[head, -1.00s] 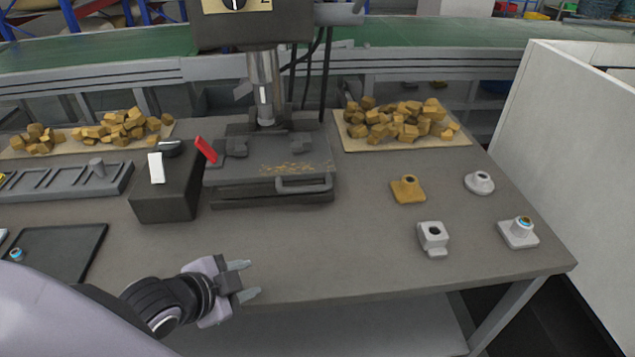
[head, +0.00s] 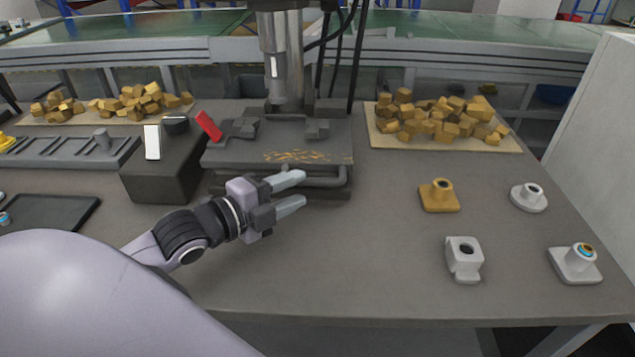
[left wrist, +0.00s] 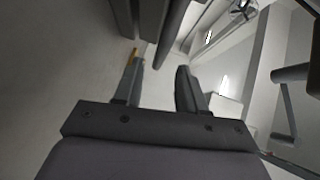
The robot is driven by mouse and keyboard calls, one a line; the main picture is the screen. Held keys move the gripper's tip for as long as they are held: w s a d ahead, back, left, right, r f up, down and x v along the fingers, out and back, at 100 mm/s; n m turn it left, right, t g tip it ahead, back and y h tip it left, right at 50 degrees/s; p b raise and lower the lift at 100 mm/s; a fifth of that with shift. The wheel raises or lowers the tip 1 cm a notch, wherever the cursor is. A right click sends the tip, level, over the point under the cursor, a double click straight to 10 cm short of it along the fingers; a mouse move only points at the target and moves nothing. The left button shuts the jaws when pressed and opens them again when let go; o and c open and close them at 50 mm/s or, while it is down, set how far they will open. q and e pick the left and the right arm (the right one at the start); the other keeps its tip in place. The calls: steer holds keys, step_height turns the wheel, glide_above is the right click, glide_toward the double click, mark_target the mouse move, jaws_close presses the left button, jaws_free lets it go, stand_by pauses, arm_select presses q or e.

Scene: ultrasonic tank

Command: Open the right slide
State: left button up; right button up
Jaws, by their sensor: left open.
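The machine base (head: 232,157) stands at the back centre of the table, under a metal column. A grey bar handle (head: 335,182) runs along its front right edge. No part is labelled as the right slide, and I cannot tell if this handle belongs to it. My left gripper (head: 303,189) is open and empty, its fingertips close to the handle's left part and partly covering it. I cannot tell if they touch. In the left wrist view the two fingers (left wrist: 160,68) are apart, with dark bars beyond them. My right gripper is not in view.
A dark box with a white switch (head: 153,142) and a red lever (head: 208,125) stand left of the base. Boards of brown chunks (head: 440,118) lie at the back. Several small fittings (head: 439,196) stand on the right. The front middle of the table is clear.

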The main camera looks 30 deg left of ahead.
mark_target(311, 183)
arm_select(q)
steer(key=shift+x, duration=3)
steer(key=shift+f, duration=0.1)
jaws_close()
